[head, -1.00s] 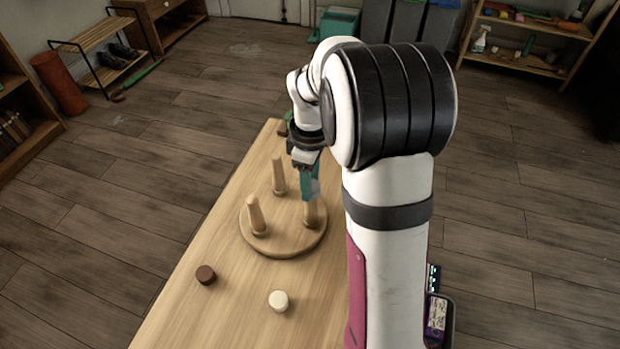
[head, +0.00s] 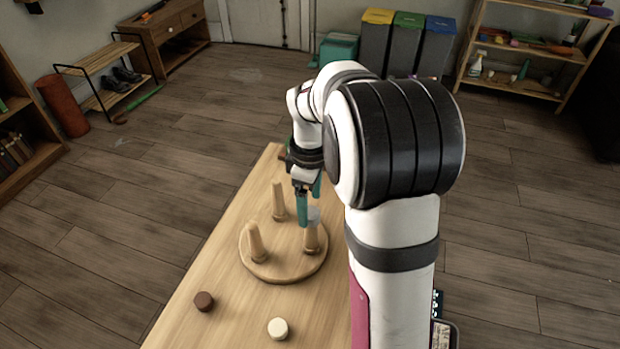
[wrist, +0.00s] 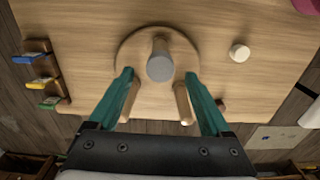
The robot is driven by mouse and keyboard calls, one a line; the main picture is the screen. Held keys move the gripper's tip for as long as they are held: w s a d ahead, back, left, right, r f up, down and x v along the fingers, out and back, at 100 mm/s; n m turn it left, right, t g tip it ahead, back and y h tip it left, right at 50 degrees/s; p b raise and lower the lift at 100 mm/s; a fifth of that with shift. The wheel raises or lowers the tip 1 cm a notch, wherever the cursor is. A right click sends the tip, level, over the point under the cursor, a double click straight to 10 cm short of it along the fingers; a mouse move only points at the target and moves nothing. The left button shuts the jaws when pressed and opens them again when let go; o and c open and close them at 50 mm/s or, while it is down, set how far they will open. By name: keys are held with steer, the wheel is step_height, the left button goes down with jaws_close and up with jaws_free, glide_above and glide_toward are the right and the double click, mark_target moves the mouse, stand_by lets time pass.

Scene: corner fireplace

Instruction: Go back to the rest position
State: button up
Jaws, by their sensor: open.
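My gripper (head: 310,208) has two teal fingers and is open above a round wooden stand (head: 249,262) with three pegs. One finger (wrist: 112,100) is at left and the other (wrist: 206,105) at right in the wrist view. The near-right peg (head: 311,238) has a pale grey piece (head: 313,214) at its top; in the wrist view this grey top (wrist: 160,68) lies beyond the fingers, with clear space around it. The other pegs (head: 278,204) (head: 256,243) are bare wood. The fingers hold nothing.
A brown disc (head: 204,301) and a cream disc (head: 278,328) lie on the wooden table (head: 235,320) near the stand. A brown rack with blue, yellow and green pieces (wrist: 42,82) is at the table's far end. Floor lies open to the left.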

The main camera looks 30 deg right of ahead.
step_height(320, 180, up, 14)
steer(key=f, duration=0.1)
steer(key=s+a+f+m, duration=0.2)
steer(key=s+a+m, duration=0.2)
steer(key=s, duration=0.4)
steer(key=s+a+f+m+y, duration=0.1)
steer(key=s+a+f+m, duration=0.2)
steer(key=s+a+m, duration=0.2)
steer(key=s+a+f+m, duration=0.3)
steer(key=s+a+m, duration=0.2)
steer(key=s, duration=0.6)
steer(key=shift+s+a+y, duration=0.15)
steer(key=shift+s+y, duration=0.15)
steer(key=shift+y, duration=0.1)
